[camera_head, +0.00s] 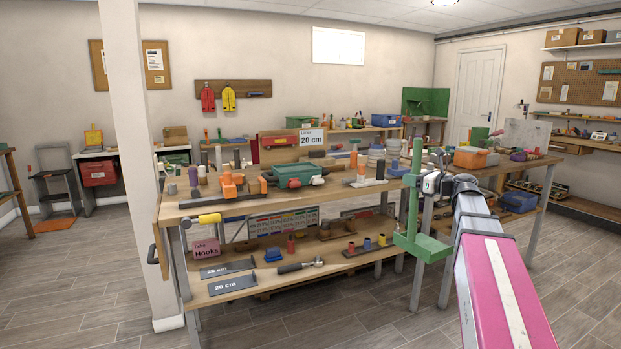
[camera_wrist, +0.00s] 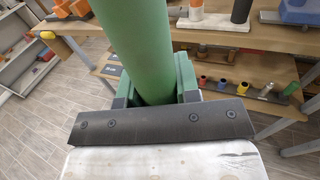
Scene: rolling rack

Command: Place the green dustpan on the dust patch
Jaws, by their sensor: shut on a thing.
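The green dustpan (camera_head: 421,246) is in my gripper (camera_head: 417,182) in the head view, in front of the right end of the workbench. Its handle points up and its flat pan hangs at the bottom, clear of the floor. In the wrist view the thick green handle (camera_wrist: 155,45) runs between the two fingers of my gripper (camera_wrist: 153,95), which is shut on it. The pan is mostly hidden in the wrist view. I cannot make out a dust patch in either view.
A two-level workbench (camera_head: 340,192) full of tools stands behind the dustpan. A white pillar (camera_head: 137,170) stands at its left end. A second bench with an orange bin (camera_head: 470,158) is at the right. The grey plank floor (camera_head: 330,325) in front is clear.

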